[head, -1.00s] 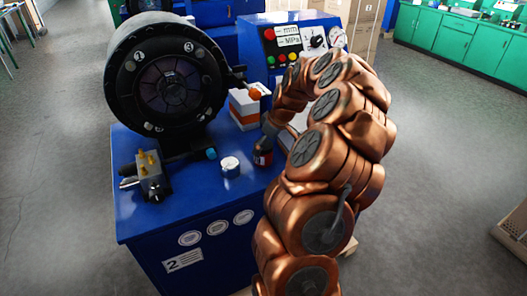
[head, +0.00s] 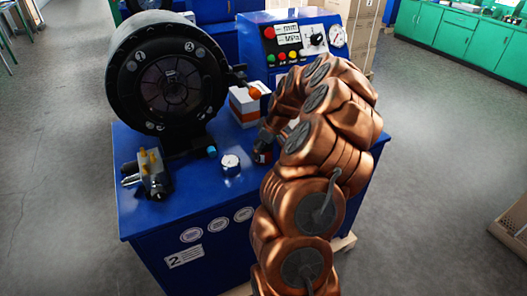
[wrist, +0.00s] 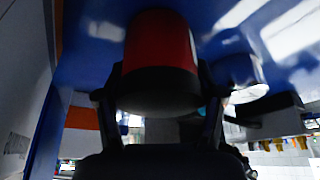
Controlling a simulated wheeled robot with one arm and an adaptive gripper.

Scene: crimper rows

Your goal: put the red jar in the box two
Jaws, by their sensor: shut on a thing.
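The red jar (wrist: 160,40) is between the two fingers of my gripper (wrist: 160,95) in the wrist view, red with a dark end. My gripper is shut on it. In the head view the jar (head: 262,157) is a small red and dark shape at the left of my arm, low over the blue worktop (head: 215,190); I cannot tell whether it touches the top. My gripper (head: 264,147) is partly hidden there by my arm. A white and orange box (head: 243,106) stands behind it. No box labelled two is readable; a "2" label is on the blue cabinet front.
A large black crimper (head: 168,75) stands at the back left. A blue and white jar (head: 231,165) stands just left of the red jar. A metal valve block (head: 150,172) is at the left. A control panel (head: 290,40) rises behind.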

